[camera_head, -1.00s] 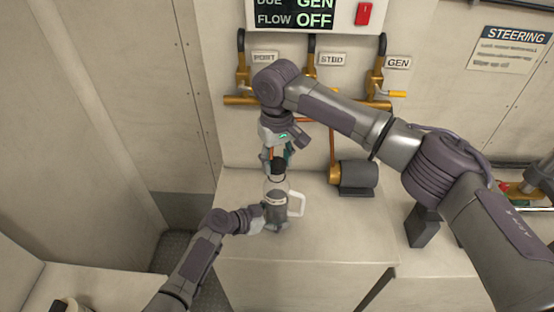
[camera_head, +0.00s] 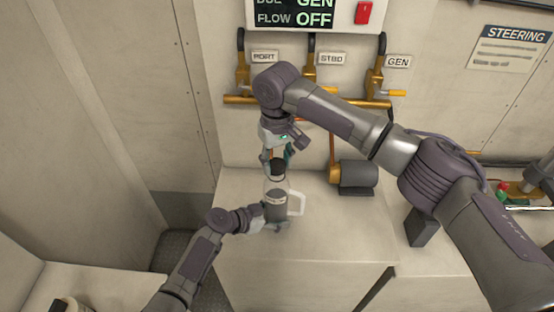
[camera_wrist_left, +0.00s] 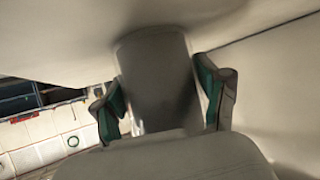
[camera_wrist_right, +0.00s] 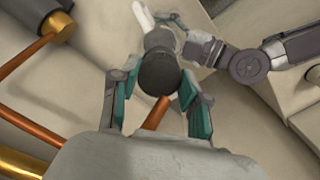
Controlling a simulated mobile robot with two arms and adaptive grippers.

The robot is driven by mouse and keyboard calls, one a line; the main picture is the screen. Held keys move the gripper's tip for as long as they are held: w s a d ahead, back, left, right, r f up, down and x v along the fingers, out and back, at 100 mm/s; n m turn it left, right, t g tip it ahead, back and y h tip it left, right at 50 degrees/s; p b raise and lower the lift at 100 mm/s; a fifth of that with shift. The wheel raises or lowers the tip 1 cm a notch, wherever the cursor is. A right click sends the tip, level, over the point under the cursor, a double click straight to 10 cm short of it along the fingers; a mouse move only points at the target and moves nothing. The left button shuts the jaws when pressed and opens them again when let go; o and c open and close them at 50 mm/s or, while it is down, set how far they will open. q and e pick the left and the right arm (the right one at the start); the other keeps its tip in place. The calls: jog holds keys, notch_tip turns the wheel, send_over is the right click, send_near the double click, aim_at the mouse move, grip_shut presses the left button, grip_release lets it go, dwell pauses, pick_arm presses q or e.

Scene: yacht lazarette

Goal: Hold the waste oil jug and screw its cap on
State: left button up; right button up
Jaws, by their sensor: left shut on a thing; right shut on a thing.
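The waste oil jug (camera_head: 276,207) stands upright on the pale bench, with a dark lower body, a paler upper part and a white handle on its right. My left gripper (camera_head: 268,224) is shut around its lower body; the jug fills the space between the fingers in the left wrist view (camera_wrist_left: 158,80). The black cap (camera_head: 278,167) is at the top of the jug, over its neck. My right gripper (camera_head: 278,154) is shut on the cap from above. The cap shows round and dark in the right wrist view (camera_wrist_right: 158,73). I cannot tell how tightly it sits.
A grey motor or pump with a brass end (camera_head: 356,174) stands on the bench right of the jug. A dark block (camera_head: 421,227) is farther right. Brass pipes and valves (camera_head: 309,101) with labels run along the wall behind. The bench front (camera_head: 300,252) is clear.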

jog(key=shift+f, duration=0.75)
dwell(0.3)
pick_arm(q)
jog(key=o, duration=0.6)
jog(key=shift+c, duration=0.2)
jog(key=c, duration=1.2)
jog(key=shift+o, duration=0.2)
pick_arm(e)
jog(key=m, duration=0.6)
jog(key=shift+a, duration=0.1)
jog(key=m, duration=0.6)
jog(key=shift+m, duration=0.3)
jog(key=m, duration=0.7)
jog(key=shift+a+f, duration=0.1)
jog(key=m, duration=0.5)
jog(key=shift+w+m, duration=0.1)
jog(key=shift+m, duration=0.2)
